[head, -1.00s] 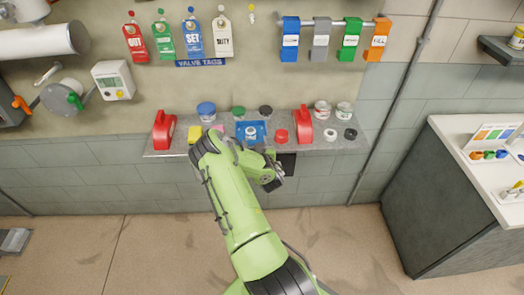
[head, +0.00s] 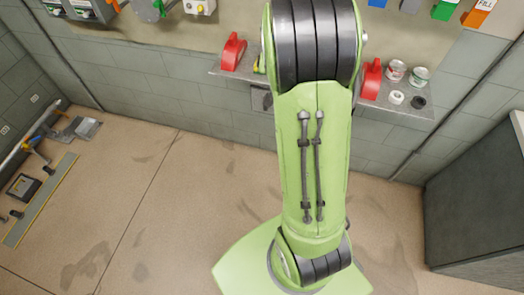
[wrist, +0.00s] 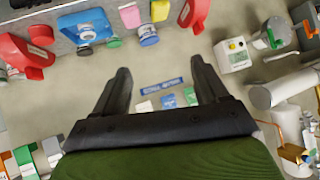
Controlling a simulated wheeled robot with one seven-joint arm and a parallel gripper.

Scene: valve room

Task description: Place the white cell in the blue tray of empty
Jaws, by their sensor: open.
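The blue tray (wrist: 68,27) lies on the grey shelf at the upper left of the wrist view. A small round white-and-blue thing (wrist: 86,33) sits at the tray; I cannot tell whether it is the white cell. In the head view my arm hides the tray and the middle of the shelf. My gripper (wrist: 160,82) is open and empty, its two dark fingers wide apart. It faces the wall below the "valve tags" sign in the wrist picture, apart from the tray and from everything on the shelf.
Red holders (head: 233,52) and (head: 371,78) stand on the shelf (head: 395,115). Right of them are cans (head: 396,70), a white ring (head: 397,97) and a black ring (head: 418,102). A grey cabinet (head: 480,200) stands at right.

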